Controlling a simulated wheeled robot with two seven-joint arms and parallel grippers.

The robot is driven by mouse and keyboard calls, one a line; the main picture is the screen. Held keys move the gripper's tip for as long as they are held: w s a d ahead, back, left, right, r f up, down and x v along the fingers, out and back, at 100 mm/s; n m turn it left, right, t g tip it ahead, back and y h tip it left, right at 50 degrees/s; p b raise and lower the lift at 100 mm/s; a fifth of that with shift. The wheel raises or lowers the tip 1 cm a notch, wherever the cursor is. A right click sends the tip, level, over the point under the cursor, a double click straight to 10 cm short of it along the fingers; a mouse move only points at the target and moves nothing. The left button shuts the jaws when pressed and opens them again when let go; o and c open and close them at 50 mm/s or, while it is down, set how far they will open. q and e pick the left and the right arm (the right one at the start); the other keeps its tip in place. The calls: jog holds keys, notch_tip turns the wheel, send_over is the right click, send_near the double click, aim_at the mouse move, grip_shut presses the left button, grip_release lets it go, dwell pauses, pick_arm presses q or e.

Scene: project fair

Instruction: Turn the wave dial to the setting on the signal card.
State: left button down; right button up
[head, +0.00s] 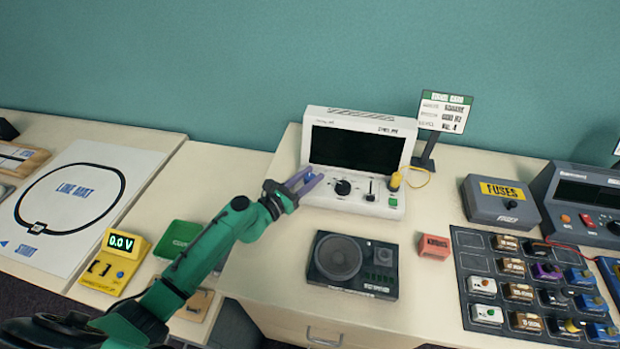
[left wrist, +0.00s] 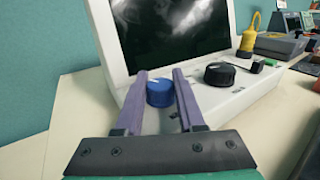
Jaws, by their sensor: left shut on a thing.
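The white signal machine (head: 360,120) with a dark screen stands at the back of the table. My left gripper (head: 308,182) is at its lower left front, its purple fingers shut on a blue dial. In the left wrist view the blue dial (left wrist: 159,92) sits between the two fingers, with a pale mark on its face. A black dial (head: 343,187) is to its right and is untouched; it also shows in the left wrist view (left wrist: 219,75). The signal card (head: 445,111) stands right of the machine. Its small text seems to read SQUARE on the top line.
A black slider (head: 371,190) and a yellow plug (head: 395,181) are on the machine's right side. A dark speaker box (head: 352,264) and a red block (head: 434,246) lie in front. A grey fuses box (head: 500,202) is farther right.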

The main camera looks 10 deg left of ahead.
pick_arm(q)
jog(key=m+g+h+b, duration=0.1)
jog(key=h+b, duration=0.1)
jog(key=m+g+h+b, duration=0.1)
jog(key=m, duration=0.1)
jog(key=shift+f+g+h+b, duration=0.3)
jog(key=shift+g+h+b, duration=0.05)
jog(key=shift+g+h, duration=0.05)
jog(key=shift+r+m+g+h+b, duration=0.25)
jog(key=shift+m+g+h+b, duration=0.75)
jog(key=shift+g+b, duration=0.25)
jog(key=c, duration=0.5)
grip_release()
jog(key=b+v, duration=0.2)
jog(key=v, duration=1.2)
jog(key=shift+s+b, duration=0.1)
jog(key=shift+b, duration=0.2)
jog(key=shift+s+a+r, duration=0.15)
jog(key=shift+a, duration=0.1)
